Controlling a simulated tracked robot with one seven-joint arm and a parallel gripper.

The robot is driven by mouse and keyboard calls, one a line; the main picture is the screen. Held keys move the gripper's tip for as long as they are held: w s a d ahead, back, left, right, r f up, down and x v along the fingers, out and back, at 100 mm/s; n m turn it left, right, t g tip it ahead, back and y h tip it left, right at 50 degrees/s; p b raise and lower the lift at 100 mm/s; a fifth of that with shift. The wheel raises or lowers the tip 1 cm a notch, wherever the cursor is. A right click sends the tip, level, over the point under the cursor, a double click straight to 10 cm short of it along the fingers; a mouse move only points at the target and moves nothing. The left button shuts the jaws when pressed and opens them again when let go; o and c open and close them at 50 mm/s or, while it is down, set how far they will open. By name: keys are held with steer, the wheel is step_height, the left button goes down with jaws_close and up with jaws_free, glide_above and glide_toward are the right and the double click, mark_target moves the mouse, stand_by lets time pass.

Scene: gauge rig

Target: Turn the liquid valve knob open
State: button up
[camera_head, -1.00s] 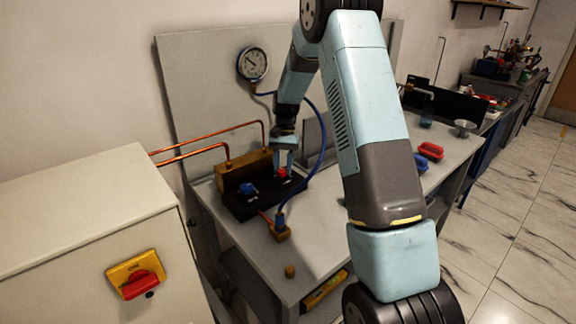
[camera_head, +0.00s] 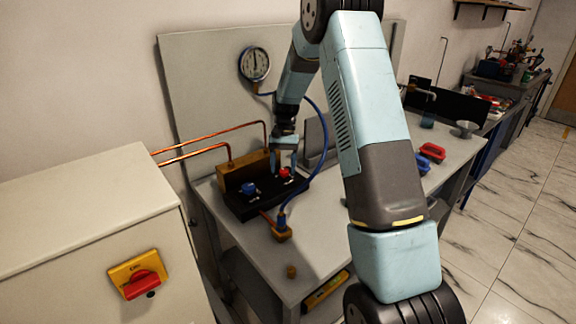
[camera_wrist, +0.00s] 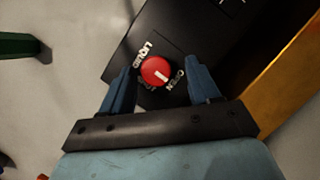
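The red liquid valve knob (camera_wrist: 156,71) sits on a black panel (camera_wrist: 150,22) beside the lettering "LIQUID" and "OPEN". Its white mark points to the lower right, toward "OPEN"; a third label is partly hidden under it. My gripper (camera_wrist: 161,70) is open, one blue finger on each side of the knob with a visible gap on both sides. In the head view my gripper (camera_head: 283,160) is over the red knob (camera_head: 285,174). The pressure gauge (camera_head: 254,63) on the backboard has its needle roughly upright.
A blue knob (camera_head: 249,188) stands left of the red one on the same panel. A brass block (camera_head: 240,172) with copper pipes is behind it. A blue hose (camera_head: 322,150) loops close to my gripper's right. A grey cabinet (camera_head: 75,215) with a red switch (camera_head: 141,285) stands left.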

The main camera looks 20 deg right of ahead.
steer(key=shift+d+r, duration=0.1)
steer(key=v, duration=1.3)
steer(key=shift+w+r, duration=0.15)
steer(key=shift+w, duration=0.1)
